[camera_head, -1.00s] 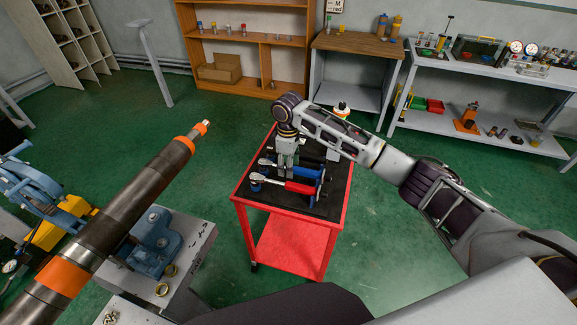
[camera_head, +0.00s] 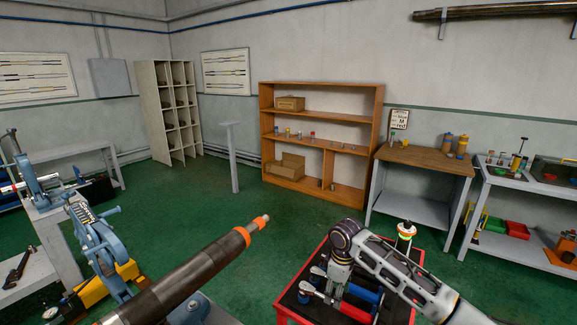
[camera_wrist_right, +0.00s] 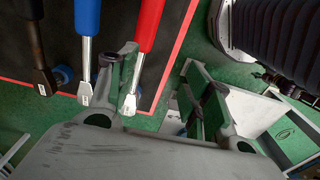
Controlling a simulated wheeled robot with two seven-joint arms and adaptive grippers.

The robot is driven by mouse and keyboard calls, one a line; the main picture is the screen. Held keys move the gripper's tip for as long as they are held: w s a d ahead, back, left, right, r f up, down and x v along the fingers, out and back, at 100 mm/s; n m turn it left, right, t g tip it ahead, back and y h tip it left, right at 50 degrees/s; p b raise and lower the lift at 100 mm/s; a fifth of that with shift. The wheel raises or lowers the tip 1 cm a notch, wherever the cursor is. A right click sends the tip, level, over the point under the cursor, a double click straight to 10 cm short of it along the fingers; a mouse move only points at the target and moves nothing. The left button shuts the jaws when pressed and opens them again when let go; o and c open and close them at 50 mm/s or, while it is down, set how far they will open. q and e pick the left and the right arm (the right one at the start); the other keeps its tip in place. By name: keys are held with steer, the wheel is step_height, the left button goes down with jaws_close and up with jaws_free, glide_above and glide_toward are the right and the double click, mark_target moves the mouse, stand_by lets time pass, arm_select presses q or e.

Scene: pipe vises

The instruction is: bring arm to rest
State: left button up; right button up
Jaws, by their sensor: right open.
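My right arm comes in from the lower right in the head view. Its gripper (camera_head: 336,286) points down over the red cart (camera_head: 283,304). In the right wrist view the two fingers (camera_wrist_right: 163,92) are spread with nothing gripped between them. A red-handled tool (camera_wrist_right: 150,22) and a blue-handled tool (camera_wrist_right: 88,18) lie near the left finger, with a black-handled tool (camera_wrist_right: 32,40) farther left. The red handle (camera_head: 355,313) and blue handle (camera_head: 363,293) also show beside the gripper in the head view, partly hidden. My left gripper is not in view.
A dark pipe with an orange band (camera_head: 200,264) slants up from the lower left, near a blue vise (camera_head: 95,240). Shelves (camera_head: 320,98) and a workbench (camera_head: 425,158) line the back.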

steer(key=s+a+f+m+t+y, duration=0.1)
steer(key=s+a+f, duration=0.25)
steer(key=s, duration=0.35)
steer(key=s+a+f+m+t+y, duration=0.1)
steer(key=s+a+f+m+y, duration=0.2)
steer(key=s, duration=0.5)
steer(key=s+d+m+t+h, duration=0.2)
steer(key=s+d+m+h, duration=0.25)
steer(key=s+d, duration=0.85)
step_height(320, 180, down, 33)
steer(key=s+g, duration=0.2)
steer(key=s, duration=0.1)
steer(key=s+d+f, duration=0.2)
steer(key=s+f, duration=0.7)
steer(key=s, duration=0.2)
steer(key=s+d+f+g, duration=0.1)
steer(key=s+d+f, duration=0.1)
steer(key=s+f, duration=0.8)
steer(key=shift+s+f, duration=0.3)
steer(key=shift+s, duration=0.25)
